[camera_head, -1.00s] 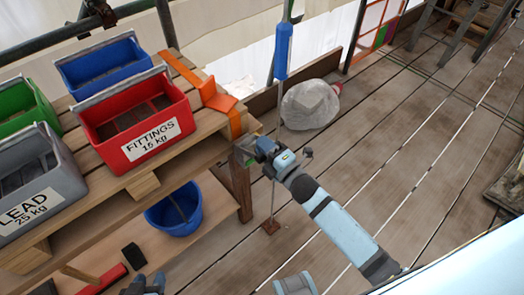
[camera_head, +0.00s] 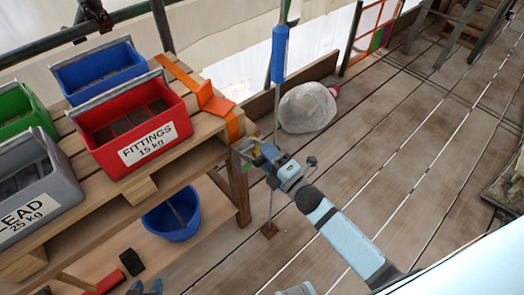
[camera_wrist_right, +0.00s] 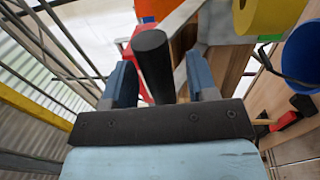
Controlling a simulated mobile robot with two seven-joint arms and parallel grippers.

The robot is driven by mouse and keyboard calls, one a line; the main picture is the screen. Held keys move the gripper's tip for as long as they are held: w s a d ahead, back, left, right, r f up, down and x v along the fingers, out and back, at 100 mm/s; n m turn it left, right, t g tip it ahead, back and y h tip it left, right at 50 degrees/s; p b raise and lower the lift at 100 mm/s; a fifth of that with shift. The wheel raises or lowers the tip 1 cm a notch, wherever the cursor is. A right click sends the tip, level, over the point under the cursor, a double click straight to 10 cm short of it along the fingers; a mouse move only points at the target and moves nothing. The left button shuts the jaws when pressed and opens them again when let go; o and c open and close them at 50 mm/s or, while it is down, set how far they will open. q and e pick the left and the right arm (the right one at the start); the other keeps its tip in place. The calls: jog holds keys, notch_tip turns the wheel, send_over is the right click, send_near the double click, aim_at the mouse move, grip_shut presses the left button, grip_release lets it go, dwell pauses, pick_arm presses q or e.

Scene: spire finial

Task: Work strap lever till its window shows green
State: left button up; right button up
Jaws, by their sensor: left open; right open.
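The orange strap (camera_head: 184,77) runs over the end of the wooden bench and down its right edge, with a raised orange piece (camera_head: 214,100) on top. My right gripper (camera_head: 250,157) is at the bench's right corner, just below the strap. In the right wrist view its fingers (camera_wrist_right: 158,85) are open, with a dark cylindrical grip (camera_wrist_right: 152,62), apparently the strap lever's handle, between them. I cannot tell whether they touch it. My left gripper (camera_head: 145,288) is open at the bottom edge, partly cut off.
Red (camera_head: 122,150), blue (camera_head: 92,82), green (camera_head: 8,127) and grey bins stand on the bench (camera_head: 205,150). A blue bucket (camera_head: 165,228) sits on the lower shelf. A blue-sleeved upright rod (camera_head: 279,55) stands close by my right gripper. The plank floor to the right is mostly clear.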

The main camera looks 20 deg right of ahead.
pick_arm(q)
jog(key=shift+d+r, duration=0.1)
jog(key=shift+d, duration=0.15)
pick_arm(e)
jog(key=v, duration=1.1)
jog(key=shift+s, duration=0.3)
pick_arm(q)
jog(key=shift+a, duration=0.2)
pick_arm(e)
jog(key=s+a+f+m+g+h, duration=0.2)
jog(key=s+f+m+g, duration=0.25)
jog(key=m, duration=0.55)
jog(key=s+a+f+m+g+h, duration=0.1)
jog(key=s+a+f+m+g, duration=0.3)
jog(key=m, duration=0.5)
pick_arm(q)
notch_tip(320, 180, up, 14)
jog(key=a+p, duration=0.1)
jog(key=p, duration=1.5)
jog(key=shift+s+m+t+p, duration=0.3)
jog(key=shift+s+p, duration=0.05)
jog(key=shift+s, duration=0.05)
pick_arm(e)
notch_tip(320, 180, up, 13)
jog(key=d+t, duration=0.1)
jog(key=d, duration=0.1)
jog(key=shift+r+h, duration=0.15)
jog(key=shift+h, duration=0.15)
